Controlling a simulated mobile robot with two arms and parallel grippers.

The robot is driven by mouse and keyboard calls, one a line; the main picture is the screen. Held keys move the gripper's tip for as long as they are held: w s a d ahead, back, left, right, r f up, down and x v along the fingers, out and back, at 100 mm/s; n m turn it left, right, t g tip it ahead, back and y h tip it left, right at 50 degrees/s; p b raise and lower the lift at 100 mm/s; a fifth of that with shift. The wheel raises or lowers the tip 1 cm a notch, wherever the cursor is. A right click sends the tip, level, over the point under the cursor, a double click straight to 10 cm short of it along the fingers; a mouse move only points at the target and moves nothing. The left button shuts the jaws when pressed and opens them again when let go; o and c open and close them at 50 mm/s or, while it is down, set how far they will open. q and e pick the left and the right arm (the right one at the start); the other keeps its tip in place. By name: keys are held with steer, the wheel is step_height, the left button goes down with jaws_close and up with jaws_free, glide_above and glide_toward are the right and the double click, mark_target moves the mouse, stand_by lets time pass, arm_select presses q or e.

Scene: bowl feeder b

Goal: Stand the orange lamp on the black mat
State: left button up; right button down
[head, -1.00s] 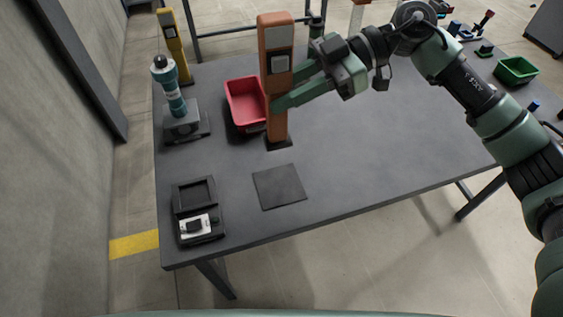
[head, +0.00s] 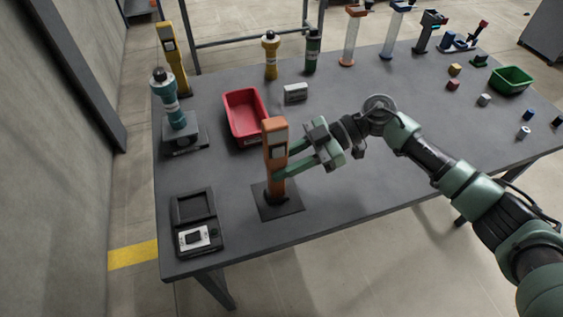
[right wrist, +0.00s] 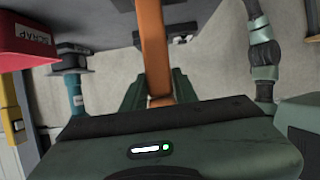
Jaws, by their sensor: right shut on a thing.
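The orange lamp (head: 274,138) is a tall, upright post with a pale panel near its top and a dark base. My right gripper (head: 282,164) is shut on its middle from the right side. The lamp's lower end is over the black mat (head: 294,206), a flat dark square on the table. Whether the base rests on the mat or is just above it, I cannot tell. In the right wrist view the orange post (right wrist: 153,45) runs between my green fingers. My left gripper is not in view.
A red bin (head: 229,110) stands just behind the lamp. A teal lamp on a stand (head: 176,115) is at the left, and an open black case (head: 206,248) is at front left. Yellow and dark green lamps stand at the back. The table right of the mat is clear.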

steer(key=c, duration=1.1)
jaws_free()
steer(key=b+v, duration=0.2)
steer(key=v, duration=1)
steer(key=shift+r, duration=0.15)
